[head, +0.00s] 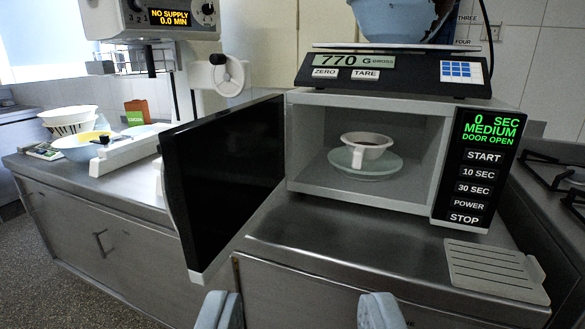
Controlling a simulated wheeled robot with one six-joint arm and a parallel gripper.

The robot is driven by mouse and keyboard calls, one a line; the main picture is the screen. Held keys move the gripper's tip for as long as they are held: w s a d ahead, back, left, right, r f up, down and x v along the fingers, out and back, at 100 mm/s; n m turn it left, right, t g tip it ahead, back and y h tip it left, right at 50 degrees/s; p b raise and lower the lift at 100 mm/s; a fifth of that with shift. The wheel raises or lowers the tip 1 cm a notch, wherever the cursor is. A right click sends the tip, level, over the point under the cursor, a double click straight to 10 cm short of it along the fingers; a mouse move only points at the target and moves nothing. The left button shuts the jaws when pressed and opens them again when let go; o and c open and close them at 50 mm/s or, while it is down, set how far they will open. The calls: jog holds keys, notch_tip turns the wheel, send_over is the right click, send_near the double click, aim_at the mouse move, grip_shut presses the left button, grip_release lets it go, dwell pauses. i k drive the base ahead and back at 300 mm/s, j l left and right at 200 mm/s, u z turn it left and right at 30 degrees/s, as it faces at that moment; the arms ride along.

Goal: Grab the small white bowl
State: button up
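A small white bowl (366,159) with a short handle on its front stands upright inside the microwave, and something dark shows inside it. It rests on a round glass plate (391,165) on the microwave floor. The microwave (300,191) has its door (222,165) swung wide open to the left. My gripper (297,310) is at the bottom of the view, its two pale blue fingers wide apart with nothing between them. It is in front of the counter, below and well short of the bowl.
A slotted plate (495,270) lies at right on the steel counter (330,250). A scale (392,73) reading 770 sits on the microwave, bearing a blue bowl (393,20). Other bowls (80,147) stand at far left. The open door blocks the left side.

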aim_at(364, 151)
jog(key=j+z, duration=0.1)
jog(key=z, duration=0.2)
jog(key=i+j+z, duration=0.1)
jog(key=z, duration=0.2)
jog(key=i+j+z, duration=0.1)
jog(key=j+z, duration=0.2)
jog(key=j, duration=0.65)
jog(key=j+z, duration=0.3)
jog(key=j, duration=1.5)
